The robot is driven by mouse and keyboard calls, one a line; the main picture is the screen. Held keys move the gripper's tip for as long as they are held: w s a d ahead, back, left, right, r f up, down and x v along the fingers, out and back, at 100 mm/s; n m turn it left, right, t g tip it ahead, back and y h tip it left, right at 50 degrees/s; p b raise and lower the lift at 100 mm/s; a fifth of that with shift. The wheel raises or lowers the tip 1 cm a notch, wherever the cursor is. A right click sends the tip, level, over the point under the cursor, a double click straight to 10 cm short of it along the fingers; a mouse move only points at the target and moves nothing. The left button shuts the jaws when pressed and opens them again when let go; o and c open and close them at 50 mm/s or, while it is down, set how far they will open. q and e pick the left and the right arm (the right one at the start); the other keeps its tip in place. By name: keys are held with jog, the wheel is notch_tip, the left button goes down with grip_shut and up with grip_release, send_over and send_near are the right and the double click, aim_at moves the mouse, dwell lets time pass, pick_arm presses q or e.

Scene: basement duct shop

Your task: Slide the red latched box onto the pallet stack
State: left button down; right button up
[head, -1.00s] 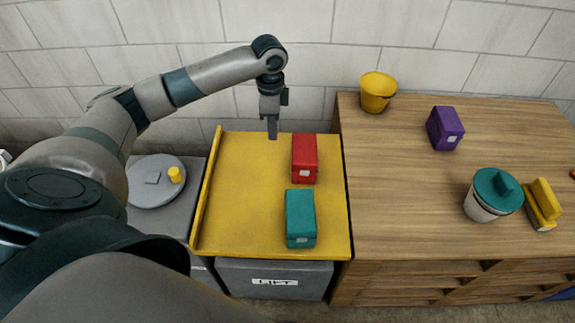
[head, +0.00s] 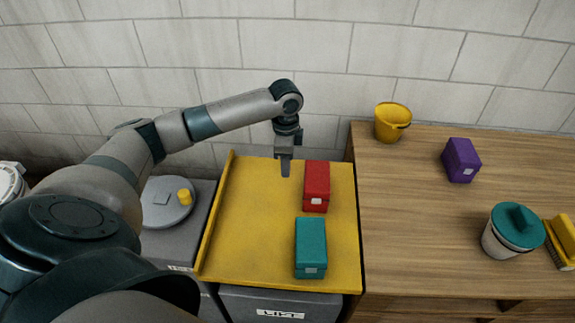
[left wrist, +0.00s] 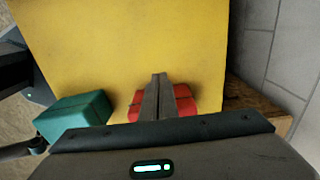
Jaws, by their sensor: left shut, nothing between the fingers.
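The red latched box (head: 317,183) stands upright on the yellow lift platform (head: 255,230), near its right edge. A pale latch shows on its front. The wooden pallet stack (head: 420,220) adjoins the platform on the right. My left gripper (head: 286,171) points down, shut and empty, just left of the box's far end. I cannot tell whether it touches the box. In the left wrist view, the shut fingers (left wrist: 160,80) partly hide the red box (left wrist: 186,105). My right gripper is not in view.
A teal box (head: 311,248) stands in front of the red one. The pallet stack carries a yellow bucket (head: 390,124), a purple box (head: 461,160), a teal-lidded container (head: 512,232) and a yellow brush-like object (head: 563,240). Its left-middle top is clear. A raised lip (head: 216,212) edges the platform's left.

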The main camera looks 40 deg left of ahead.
pick_arm(q)
notch_tip(320, 180, down, 8)
jog(key=shift+r, duration=0.25)
jog(key=d, duration=0.1)
jog(key=w+d, duration=0.1)
jog(key=shift+w+d+p, duration=0.3)
jog(key=shift+w+d, duration=0.2)
jog(key=shift+d, duration=0.15)
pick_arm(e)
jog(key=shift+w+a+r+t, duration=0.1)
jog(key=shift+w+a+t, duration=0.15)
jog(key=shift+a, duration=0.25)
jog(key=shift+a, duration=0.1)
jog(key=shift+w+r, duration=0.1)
